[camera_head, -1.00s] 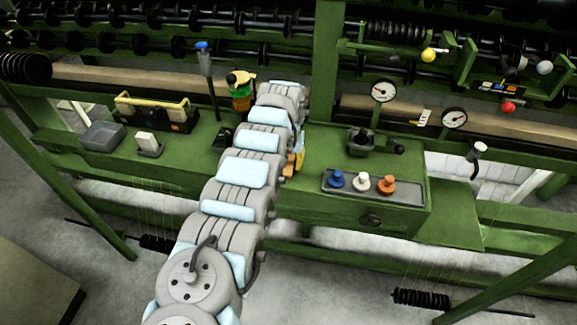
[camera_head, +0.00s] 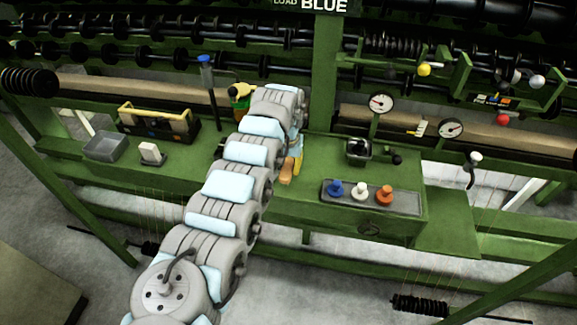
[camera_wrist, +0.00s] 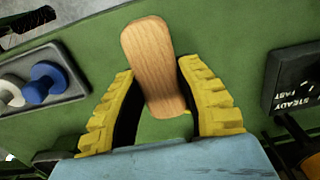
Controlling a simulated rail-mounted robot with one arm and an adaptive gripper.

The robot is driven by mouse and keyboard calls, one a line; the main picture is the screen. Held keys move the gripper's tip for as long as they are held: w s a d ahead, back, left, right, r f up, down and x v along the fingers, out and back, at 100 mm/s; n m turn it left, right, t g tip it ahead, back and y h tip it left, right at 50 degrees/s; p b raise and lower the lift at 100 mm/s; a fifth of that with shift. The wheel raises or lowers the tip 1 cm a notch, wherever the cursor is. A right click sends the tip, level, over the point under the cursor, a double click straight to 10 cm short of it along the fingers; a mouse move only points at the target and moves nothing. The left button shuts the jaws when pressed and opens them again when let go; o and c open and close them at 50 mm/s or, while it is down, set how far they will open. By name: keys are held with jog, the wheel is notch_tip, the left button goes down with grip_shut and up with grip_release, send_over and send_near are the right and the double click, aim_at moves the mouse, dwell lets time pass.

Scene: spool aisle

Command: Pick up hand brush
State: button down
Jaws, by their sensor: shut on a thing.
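The hand brush shows as a light wooden piece (camera_wrist: 152,48) with a rounded end in the wrist view. Its wood also shows as a small brown patch (camera_head: 287,173) beside my arm in the head view. My gripper (camera_wrist: 156,76) has yellow ribbed fingers, one on each side of the wood, and is shut on it. The wood sticks out past the fingertips. I see no bristles. In the head view my arm hides most of the gripper. I cannot tell whether the brush touches the green bench (camera_head: 310,205).
A tray (camera_head: 412,204) with blue, white and orange pegs lies right of the gripper. A black box (camera_head: 358,152) stands behind the tray. Left are a grey bin (camera_head: 104,147), a yellow-handled case (camera_head: 157,122) and a blue-topped post (camera_head: 211,95). A green upright (camera_head: 325,75) rises behind.

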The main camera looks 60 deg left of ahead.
jog(key=shift+s+d+r+p, duration=0.15)
jog(key=shift+d+r+p, duration=0.05)
jog(key=shift+r, duration=0.2)
jog(key=shift+s+d+r+p, duration=0.15)
jog(key=shift+r, duration=0.2)
jog(key=s+d+r+p, duration=0.7)
jog(key=d+p, duration=0.2)
jog(key=p, duration=0.3)
jog(key=shift+s+r, duration=0.15)
jog(key=shift+s, duration=0.1)
dwell(0.4)
jog(key=c, duration=1.3)
grip_release()
jog(key=c, duration=0.4)
